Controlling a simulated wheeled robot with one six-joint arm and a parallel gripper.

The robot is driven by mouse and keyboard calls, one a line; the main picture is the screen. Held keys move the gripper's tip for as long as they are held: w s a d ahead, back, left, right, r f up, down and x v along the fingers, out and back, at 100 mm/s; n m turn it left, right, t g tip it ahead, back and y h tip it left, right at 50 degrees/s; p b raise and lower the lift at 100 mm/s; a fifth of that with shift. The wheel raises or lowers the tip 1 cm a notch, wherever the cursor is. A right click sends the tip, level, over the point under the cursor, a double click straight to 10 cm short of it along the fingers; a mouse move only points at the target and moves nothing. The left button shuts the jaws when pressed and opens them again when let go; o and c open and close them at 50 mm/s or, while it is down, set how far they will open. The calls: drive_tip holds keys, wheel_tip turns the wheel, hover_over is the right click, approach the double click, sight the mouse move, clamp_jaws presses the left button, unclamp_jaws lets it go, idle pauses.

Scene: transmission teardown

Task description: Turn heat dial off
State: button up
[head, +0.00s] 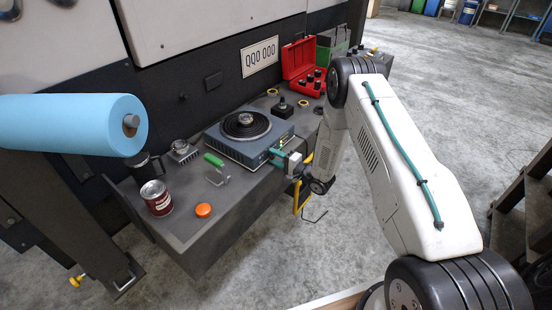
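A blue-grey hot plate (234,150) with a round black top stands on the dark bench. A round metallic part (245,119) sits in the middle of its top. My gripper (279,157) reaches from the right to the front face of the hot plate, close to its right-hand part. The fingertips are at or very near this face; I cannot tell whether they touch it. The heat dial cannot be made out; the gripper may cover it. The fingers are too small to tell whether they are open or shut.
The bench (200,238) also holds a red-labelled can (156,198), an orange button (204,210), a green-handled tool (214,160) and an open red case (302,64). A blue roll (70,124) juts in from the left. The concrete floor (440,75) at right is largely clear.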

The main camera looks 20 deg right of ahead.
drive_tip(key=c, duration=0.7)
